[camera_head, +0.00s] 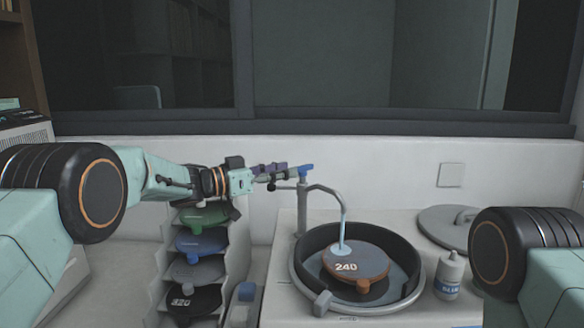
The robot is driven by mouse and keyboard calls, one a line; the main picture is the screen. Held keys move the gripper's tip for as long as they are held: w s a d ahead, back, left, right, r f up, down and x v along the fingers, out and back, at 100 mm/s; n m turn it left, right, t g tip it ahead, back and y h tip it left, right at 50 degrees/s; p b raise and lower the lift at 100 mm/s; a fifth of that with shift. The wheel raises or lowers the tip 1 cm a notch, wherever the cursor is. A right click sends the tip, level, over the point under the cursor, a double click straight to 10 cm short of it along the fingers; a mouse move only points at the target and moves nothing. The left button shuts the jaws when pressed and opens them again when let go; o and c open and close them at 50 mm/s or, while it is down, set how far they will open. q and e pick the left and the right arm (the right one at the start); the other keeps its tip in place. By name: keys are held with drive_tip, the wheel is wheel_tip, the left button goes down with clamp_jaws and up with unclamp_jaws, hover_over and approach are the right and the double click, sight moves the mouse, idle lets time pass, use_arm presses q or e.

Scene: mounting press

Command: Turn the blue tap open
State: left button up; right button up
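The blue tap handle (306,169) sits on top of a grey tap post (302,205) at the back of the counter. The curved grey spout (338,194) reaches over a round black basin (301,268). A pale blue stream (342,240) runs from the spout onto a brown disc marked 240 (370,262) in the basin. My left gripper (284,174) is just left of the blue handle, at about its height. Its fingertips are small and dark, so their opening and any contact with the handle are unclear. My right gripper is out of view; only part of its arm shows.
A stacked rack (237,258) holding several coloured discs stands left of the basin. The wall and window are close behind the tap.

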sight(302, 170)
use_arm(q)
drive_tip(key=x, duration=0.3)
drive_tip(key=shift+w+a+f, duration=0.1)
drive_tip(key=shift+w, duration=0.1)
drive_tip(key=shift+d, duration=0.5)
drive_tip(key=shift+a, duration=0.1)
drive_tip(key=shift+w+a, duration=0.1)
drive_tip(key=shift+a, duration=0.15)
drive_tip(key=c, duration=0.3)
drive_tip(key=shift+d, duration=0.1)
clamp_jaws()
